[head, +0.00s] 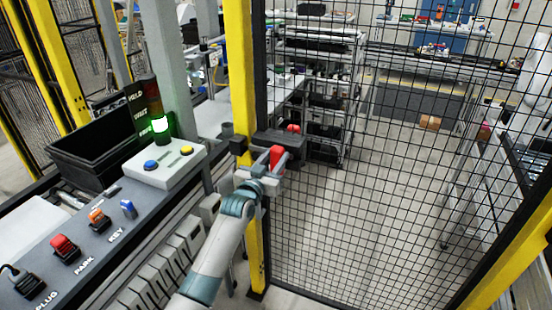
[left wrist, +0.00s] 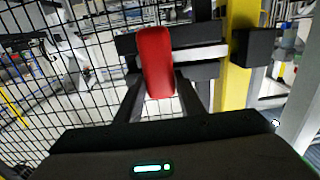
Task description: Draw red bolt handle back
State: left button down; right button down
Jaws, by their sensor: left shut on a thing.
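The red bolt handle (head: 276,158) stands on the dark bolt housing (head: 285,146) at the edge of the mesh gate, beside the yellow post. In the left wrist view the red handle (left wrist: 155,62) is upright in the middle, in front of the dark housing and a pale bar (left wrist: 200,53). My left gripper (head: 268,172) reaches up to it from below. Its two dark fingers (left wrist: 157,90) stand on either side of the handle's lower end and are shut on it. My right gripper is in neither view.
The yellow post (head: 240,70) and the wire mesh gate (head: 400,170) stand right by the handle. To the left is a grey panel (head: 75,240) with coloured keys and a plug. A stack light (head: 158,115) glows green beside a button box (head: 165,162) and a black bin (head: 95,150).

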pick_arm(q)
jog(key=shift+s+d, duration=0.1)
jog(key=shift+d, duration=0.2)
jog(key=shift+a, duration=0.2)
jog(key=c, duration=1.2)
grip_release()
jog(key=shift+d, duration=0.35)
jog(key=shift+a, duration=0.35)
jog(key=shift+s+a+f, duration=0.1)
jog(key=shift+s, duration=0.3)
jog(key=b+v, duration=0.4)
jog(key=v, duration=1.2)
jog(key=shift+s+b, duration=0.2)
jog(key=shift+b, duration=0.15)
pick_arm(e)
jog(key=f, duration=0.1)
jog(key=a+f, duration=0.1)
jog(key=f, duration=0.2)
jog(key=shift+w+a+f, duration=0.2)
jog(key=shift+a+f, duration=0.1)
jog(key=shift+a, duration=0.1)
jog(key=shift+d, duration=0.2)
